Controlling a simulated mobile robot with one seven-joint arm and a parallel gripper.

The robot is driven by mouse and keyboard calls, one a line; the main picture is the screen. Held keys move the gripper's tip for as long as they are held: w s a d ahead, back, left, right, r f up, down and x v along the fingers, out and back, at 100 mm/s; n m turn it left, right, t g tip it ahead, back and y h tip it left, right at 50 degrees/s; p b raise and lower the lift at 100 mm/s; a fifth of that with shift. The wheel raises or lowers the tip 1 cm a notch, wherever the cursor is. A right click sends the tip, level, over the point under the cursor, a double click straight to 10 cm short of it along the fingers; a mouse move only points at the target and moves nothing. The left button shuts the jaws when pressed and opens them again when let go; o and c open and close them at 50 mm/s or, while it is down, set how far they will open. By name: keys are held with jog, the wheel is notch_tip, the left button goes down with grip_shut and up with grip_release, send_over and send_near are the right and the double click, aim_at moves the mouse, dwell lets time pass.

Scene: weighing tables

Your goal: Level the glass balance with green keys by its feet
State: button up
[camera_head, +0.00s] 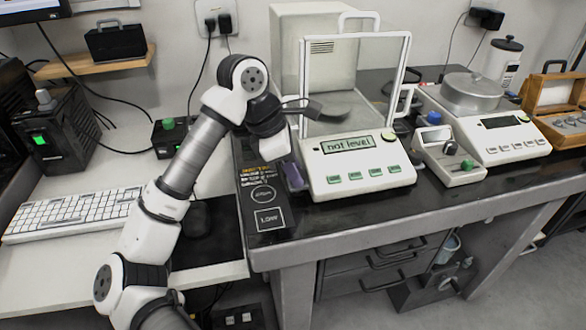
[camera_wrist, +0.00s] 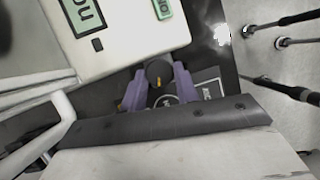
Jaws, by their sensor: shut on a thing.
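The glass balance with green keys (camera_head: 360,178) stands on the dark weighing table, with its glass draft shield (camera_head: 352,80) above. Its display (camera_head: 347,145) reads "not level". My gripper (camera_head: 293,176) is down at the balance's front left corner, by the table top. In the wrist view my gripper's purple fingers (camera_wrist: 158,84) are shut on a dark round foot knob (camera_wrist: 158,71) with a yellow mark, beside the pale housing. A green key (camera_wrist: 162,9) shows there too. The head view hides the foot behind my gripper.
A second balance (camera_head: 487,128) with a round metal lid stands to the right, with a small box with a green knob (camera_head: 466,164) between. A keyboard (camera_head: 75,214) lies on the left desk.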

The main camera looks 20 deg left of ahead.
jog(key=shift+n+b, duration=0.3)
jog(key=shift+n, duration=0.2)
jog(key=o, duration=1)
jog(key=shift+r, duration=0.1)
jog(key=v, duration=1.3)
jog(key=shift+s+a+r, duration=0.1)
jog(key=shift+s+r, duration=0.15)
jog(key=shift+r, duration=0.05)
jog(key=shift+s, duration=0.1)
